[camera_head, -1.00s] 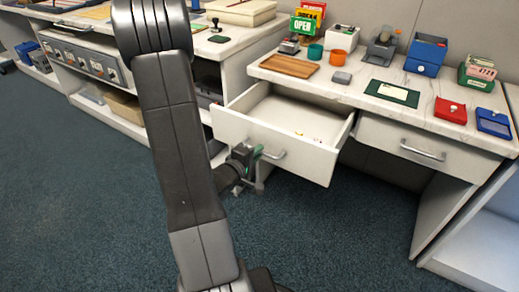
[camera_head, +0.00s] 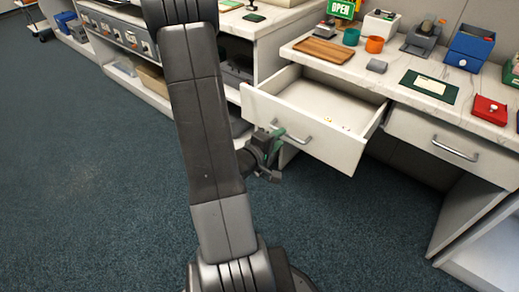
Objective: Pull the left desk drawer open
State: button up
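The left desk drawer (camera_head: 290,128) is pulled well out from under the desk top, and its inside is visible. A few small items lie on its floor. Its metal bar handle (camera_head: 298,137) is on the white front. My gripper (camera_head: 266,150), dark with green parts, is at the left end of this handle, just in front of the drawer front. My own arm partly covers it. I cannot tell whether the fingers touch the handle or how far apart they are.
The right desk drawer (camera_head: 455,145) is shut. A wooden tray (camera_head: 323,51), a teal cup, an orange cup, a dark green pad and a red box stand on the desk top (camera_head: 390,82). White shelving stands at the left. The carpet (camera_head: 90,190) is clear at the left and front.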

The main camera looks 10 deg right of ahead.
jog(key=p+v, duration=0.2)
jog(key=v, duration=0.8)
jog(key=shift+s+a, duration=0.25)
jog(key=shift+d, duration=0.1)
jog(key=b+x, duration=0.3)
jog(key=x, duration=1)
jog(key=shift+w+d, duration=0.15)
jog(key=shift+w, duration=0.15)
jog(key=shift+s, duration=0.1)
dwell(0.4)
